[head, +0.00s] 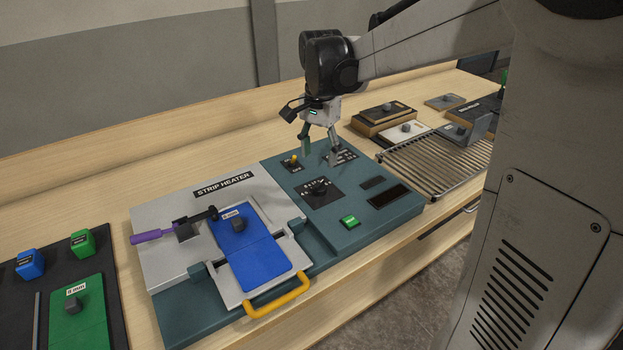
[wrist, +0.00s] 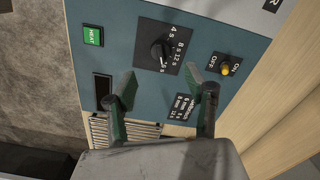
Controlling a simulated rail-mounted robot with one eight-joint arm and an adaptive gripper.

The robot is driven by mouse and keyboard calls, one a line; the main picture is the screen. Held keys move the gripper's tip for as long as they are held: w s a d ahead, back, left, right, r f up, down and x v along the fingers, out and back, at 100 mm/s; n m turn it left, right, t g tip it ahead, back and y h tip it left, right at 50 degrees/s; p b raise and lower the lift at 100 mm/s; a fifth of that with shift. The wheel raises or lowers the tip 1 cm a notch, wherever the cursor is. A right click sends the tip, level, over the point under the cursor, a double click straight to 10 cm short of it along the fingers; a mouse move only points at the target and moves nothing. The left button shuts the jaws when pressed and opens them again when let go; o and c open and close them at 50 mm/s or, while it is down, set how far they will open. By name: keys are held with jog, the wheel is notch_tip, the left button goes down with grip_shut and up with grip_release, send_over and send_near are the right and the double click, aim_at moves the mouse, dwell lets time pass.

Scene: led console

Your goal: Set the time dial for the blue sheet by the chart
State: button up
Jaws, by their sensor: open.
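The blue sheet (head: 258,258) lies on the strip heater (head: 165,205), with a small label and a dark knob near its far end. The label is too small to read surely. The black time dial (head: 319,187) is on the teal console panel and also shows in the wrist view (wrist: 160,51), with numbers around it; its exact setting is unclear. The small black chart (wrist: 186,106) is on the panel, close to one finger, its print hardly legible. My gripper (head: 321,154) is open and empty above the panel; in the wrist view its fingertips (wrist: 162,80) are apart, short of the dial.
A yellow-tipped on/off switch (wrist: 225,69) and a green HEAT button (wrist: 93,36) flank the dial. A wire rack (head: 430,165) stands right.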

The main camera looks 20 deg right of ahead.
aim_at(319, 184)
notch_tip(319, 184, down, 10)
dwell(0.4)
jog(key=shift+c, duration=0.2)
jog(key=shift+b, duration=0.3)
jog(key=c, duration=1.1)
